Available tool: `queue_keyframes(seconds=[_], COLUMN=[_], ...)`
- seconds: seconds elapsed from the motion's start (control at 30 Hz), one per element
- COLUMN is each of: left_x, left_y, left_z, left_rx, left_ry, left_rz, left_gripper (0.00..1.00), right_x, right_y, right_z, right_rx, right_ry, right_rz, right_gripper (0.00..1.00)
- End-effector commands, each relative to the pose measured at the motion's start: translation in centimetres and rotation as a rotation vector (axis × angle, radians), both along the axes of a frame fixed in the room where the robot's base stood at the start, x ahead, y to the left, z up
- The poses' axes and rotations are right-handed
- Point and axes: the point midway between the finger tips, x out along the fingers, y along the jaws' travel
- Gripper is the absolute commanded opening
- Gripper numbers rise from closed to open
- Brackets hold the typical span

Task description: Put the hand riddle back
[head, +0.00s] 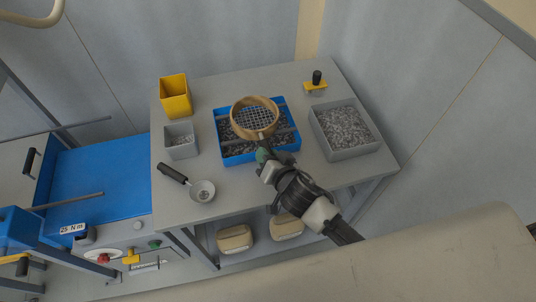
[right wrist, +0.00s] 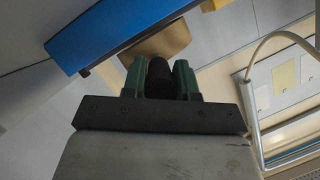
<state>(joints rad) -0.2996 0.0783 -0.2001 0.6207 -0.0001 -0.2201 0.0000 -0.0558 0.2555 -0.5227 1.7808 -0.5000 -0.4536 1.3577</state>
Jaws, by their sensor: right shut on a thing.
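The hand riddle (head: 235,121) is a round wooden ring with wire mesh. It is over the blue tray (head: 228,158), which holds dark grey granules and has grey rails across it. I cannot tell whether the riddle touches the rails. My right gripper (head: 263,154) is at the riddle's near side, shut on its handle. In the right wrist view, the green fingers of the gripper (right wrist: 160,80) close on the black handle (right wrist: 160,76), with the wooden rim (right wrist: 165,42) beyond. The left gripper is not in view.
A grey tray of pale granules (head: 375,146) stands right, a black-knobbed yellow tool (head: 316,85) behind it. A yellow bin (head: 175,97), small grey bin (head: 182,152) and black-handled scoop (head: 202,191) are left. Bare grey table (head: 135,0) is not visible there; sacks (head: 235,238) lie below.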

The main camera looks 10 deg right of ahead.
Motion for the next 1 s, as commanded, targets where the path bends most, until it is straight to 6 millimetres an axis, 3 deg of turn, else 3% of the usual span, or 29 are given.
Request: queue_keyframes(seconds=[0.37,0.4,0.53,0.9,1.0], left_x=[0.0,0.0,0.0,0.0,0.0], left_y=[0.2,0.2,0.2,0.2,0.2], left_z=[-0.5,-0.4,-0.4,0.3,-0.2], left_rx=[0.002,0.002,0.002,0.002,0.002], left_ry=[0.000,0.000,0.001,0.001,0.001], left_rz=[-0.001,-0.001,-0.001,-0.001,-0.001], left_gripper=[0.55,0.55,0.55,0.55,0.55], right_x=[0.0,0.0,0.0,0.0,-1.3], right_y=[0.0,0.0,0.0,0.0,-0.3], right_z=[-0.5,-0.5,-0.4,0.4,0.3], right_rx=[0.001,0.001,0.000,0.000,0.002], right_ry=[-0.002,0.001,0.001,-0.002,0.001], right_rz=[-0.001,-0.001,-0.001,0.001,0.000], right_gripper=[0.00,0.33,0.53,0.54,0.54])
